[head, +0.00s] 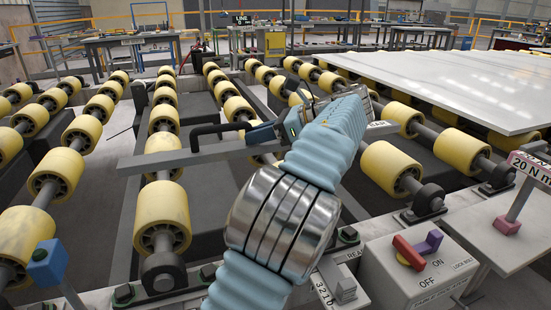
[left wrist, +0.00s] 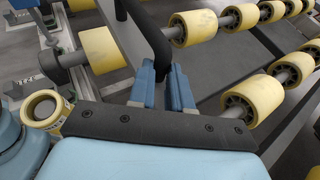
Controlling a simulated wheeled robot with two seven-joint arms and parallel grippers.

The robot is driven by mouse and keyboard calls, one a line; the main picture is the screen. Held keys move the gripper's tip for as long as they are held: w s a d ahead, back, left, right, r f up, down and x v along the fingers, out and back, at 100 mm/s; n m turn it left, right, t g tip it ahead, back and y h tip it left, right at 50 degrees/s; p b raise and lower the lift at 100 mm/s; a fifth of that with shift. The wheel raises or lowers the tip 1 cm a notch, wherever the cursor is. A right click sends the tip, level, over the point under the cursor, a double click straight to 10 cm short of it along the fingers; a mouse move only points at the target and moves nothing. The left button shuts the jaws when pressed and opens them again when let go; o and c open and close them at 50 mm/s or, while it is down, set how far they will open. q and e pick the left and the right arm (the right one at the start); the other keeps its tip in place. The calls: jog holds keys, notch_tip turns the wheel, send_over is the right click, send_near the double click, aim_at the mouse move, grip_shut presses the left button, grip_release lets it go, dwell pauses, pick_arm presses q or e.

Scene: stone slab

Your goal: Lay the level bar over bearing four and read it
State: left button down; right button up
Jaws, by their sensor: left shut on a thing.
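The level bar (head: 180,157) is a long grey bar with a black bent handle (head: 222,128). It lies across the view, over the yellow rollers in the head view; I cannot tell whether it touches anything below. In the left wrist view the blue fingers (left wrist: 163,90) close around the black handle (left wrist: 145,32). Black bearing blocks sit at the near roller ends, one at the front (head: 162,270) and another at right (head: 430,198); no number is readable. My right gripper is not in view.
Rows of yellow rollers (head: 57,171) fill the left and middle. A pale stone slab (head: 460,85) lies on rollers at right. A switch box (head: 415,275) with a red and purple handle and a "20 N m" sign (head: 530,168) stand at front right. A blue block (head: 46,263) stands at front left.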

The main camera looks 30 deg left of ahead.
aim_at(274, 150)
pick_arm(q)
jog(key=w+f, duration=0.1)
jog(key=d+f, duration=0.1)
jog(key=w+d+f, duration=0.1)
jog(key=f, duration=0.1)
jog(key=shift+w+f, duration=0.1)
jog(key=shift+w, duration=0.25)
notch_tip(274, 150, down, 3)
jog(key=shift+w+d+f+b, duration=0.1)
jog(key=shift+f+b, duration=0.05)
jog(key=shift+b, duration=0.25)
jog(key=c, duration=1.1)
grip_release()
jog(key=shift+o, duration=0.2)
jog(key=p+v, duration=0.3)
jog(key=v, duration=0.9)
